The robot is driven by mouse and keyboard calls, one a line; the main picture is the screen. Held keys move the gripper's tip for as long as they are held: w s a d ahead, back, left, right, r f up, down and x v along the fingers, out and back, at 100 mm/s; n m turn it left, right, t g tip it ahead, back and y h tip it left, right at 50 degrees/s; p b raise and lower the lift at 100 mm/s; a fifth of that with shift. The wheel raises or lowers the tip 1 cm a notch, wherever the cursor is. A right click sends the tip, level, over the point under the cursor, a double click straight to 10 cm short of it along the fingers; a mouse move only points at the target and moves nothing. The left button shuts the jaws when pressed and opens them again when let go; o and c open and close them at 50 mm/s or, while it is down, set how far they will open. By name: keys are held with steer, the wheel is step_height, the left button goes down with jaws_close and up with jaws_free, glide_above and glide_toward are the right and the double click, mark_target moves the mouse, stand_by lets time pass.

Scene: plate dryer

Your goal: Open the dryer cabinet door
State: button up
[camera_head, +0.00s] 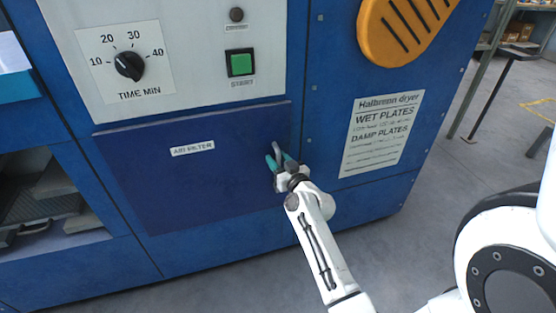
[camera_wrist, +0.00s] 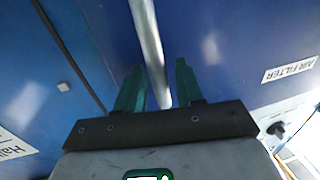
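The dryer cabinet door (camera_head: 215,185) is a dark blue panel labelled AIR FILTER, below the control panel in the head view. It looks shut, lying about flush with the cabinet front. Its metal bar handle (camera_head: 276,148) is near the door's right edge. My gripper (camera_head: 278,158) is at this handle. In the wrist view, the green fingers of my gripper (camera_wrist: 159,66) are apart, with the handle (camera_wrist: 148,40) running between them. Gaps show between the bar and the fingers. The handle's lower end is hidden behind my gripper in the head view.
The control panel has a time dial (camera_head: 129,66) and a green start button (camera_head: 241,64). An open compartment (camera_head: 45,195) with grey plates is at the left. Grey floor (camera_head: 440,180) is clear right of the cabinet, before a metal rack (camera_head: 487,70).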

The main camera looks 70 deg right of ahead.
jaws_close()
stand_by(0.3)
stand_by(0.3)
